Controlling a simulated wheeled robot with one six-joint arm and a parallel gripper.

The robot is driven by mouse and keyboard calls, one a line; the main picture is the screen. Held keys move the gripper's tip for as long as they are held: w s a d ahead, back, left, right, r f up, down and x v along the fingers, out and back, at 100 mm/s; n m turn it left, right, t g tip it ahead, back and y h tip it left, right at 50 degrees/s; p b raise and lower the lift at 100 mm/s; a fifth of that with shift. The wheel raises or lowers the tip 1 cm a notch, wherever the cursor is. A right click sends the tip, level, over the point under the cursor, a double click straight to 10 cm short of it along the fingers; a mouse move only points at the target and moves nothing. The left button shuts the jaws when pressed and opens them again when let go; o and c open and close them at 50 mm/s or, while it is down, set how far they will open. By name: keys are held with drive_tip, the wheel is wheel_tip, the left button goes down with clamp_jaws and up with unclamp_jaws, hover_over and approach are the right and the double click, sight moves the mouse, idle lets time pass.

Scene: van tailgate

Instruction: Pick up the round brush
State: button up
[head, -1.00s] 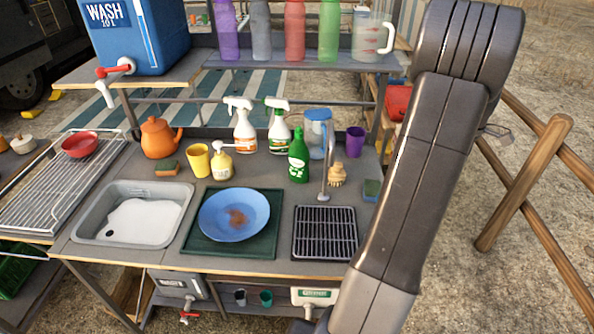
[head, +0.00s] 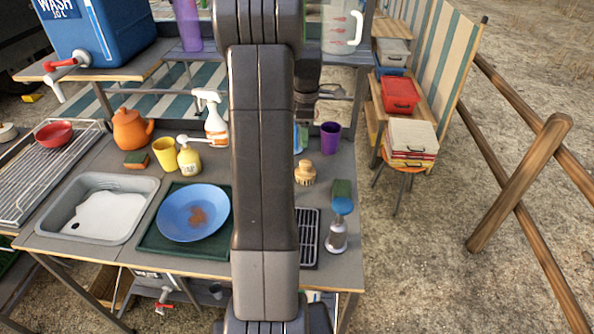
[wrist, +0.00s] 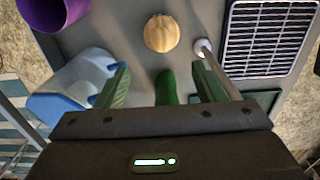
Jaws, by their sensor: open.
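The round brush (head: 305,173), a small pale wooden one with a knob on top, stands on the grey counter just right of my arm in the head view. In the wrist view the brush (wrist: 162,33) shows from above, beyond the fingertips and roughly centred between them. My gripper (wrist: 163,76) is open, its two green fingers apart with nothing held between them. It is apart from the brush. In the head view my arm hides most of the gripper and part of the counter left of the brush.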

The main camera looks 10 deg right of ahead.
sight(305, 161)
wheel_tip(305, 161, down, 7)
drive_tip(key=shift+r+p, duration=0.1)
drive_tip(key=shift+p, duration=0.3)
drive_tip(key=shift+s+f+p, duration=0.15)
drive_tip(key=shift+f+p, duration=0.75)
drive_tip(key=shift+f, duration=1.8)
drive_tip(key=c, duration=1.1)
wheel_tip(305, 161, up, 10)
drive_tip(key=shift+r+b, duration=0.1)
drive_tip(key=shift+b, duration=0.95)
